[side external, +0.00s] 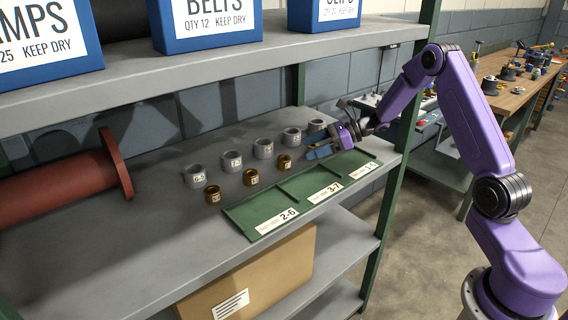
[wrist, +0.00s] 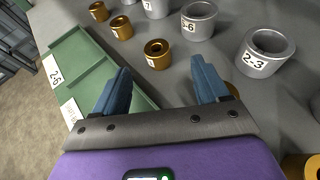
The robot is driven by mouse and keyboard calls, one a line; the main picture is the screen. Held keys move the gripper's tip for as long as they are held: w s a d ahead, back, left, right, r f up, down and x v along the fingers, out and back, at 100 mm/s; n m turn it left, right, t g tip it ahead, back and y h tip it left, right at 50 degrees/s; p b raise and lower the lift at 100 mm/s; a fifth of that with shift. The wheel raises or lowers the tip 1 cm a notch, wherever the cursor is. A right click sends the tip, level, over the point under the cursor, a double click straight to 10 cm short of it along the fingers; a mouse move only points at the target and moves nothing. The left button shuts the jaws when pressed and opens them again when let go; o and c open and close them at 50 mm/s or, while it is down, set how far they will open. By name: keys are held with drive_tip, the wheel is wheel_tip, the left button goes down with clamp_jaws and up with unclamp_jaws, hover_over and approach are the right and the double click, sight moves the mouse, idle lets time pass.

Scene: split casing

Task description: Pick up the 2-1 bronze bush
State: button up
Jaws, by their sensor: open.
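Several bronze bushes stand upright on the grey shelf; their marks are too small to read, so I cannot tell which is 2-1. In the side external view, three show in a row: a left one (side external: 213,195), a middle one (side external: 250,177) and a right one (side external: 284,163). My gripper (side external: 318,151) is open and empty, right of this row. In the wrist view, a bronze bush (wrist: 157,54) stands beyond the gap between the fingertips (wrist: 160,73). Another bronze bush (wrist: 233,90) is mostly hidden behind the right finger. One more (wrist: 303,168) is cut off at the lower right.
Grey bushes (side external: 231,161) stand in a row behind the bronze ones; one (wrist: 265,53) reads 2-3. A green divided tray (side external: 238,217) lies along the front edge, with labels including 2-6 and 3-7. A red flanged pipe (side external: 60,185) lies left. An upper shelf (side external: 230,68) overhangs.

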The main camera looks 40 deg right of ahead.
sight(281, 159)
drive_tip(key=shift+s+x, duration=0.1)
drive_tip(key=shift+x, duration=1.7)
drive_tip(key=shift+s+x, duration=0.15)
drive_tip(key=shift+x, duration=1.6)
drive_tip(key=shift+a+f, duration=0.1)
drive_tip(key=shift+a, duration=0.05)
drive_tip(key=c, duration=1.3)
clamp_jaws()
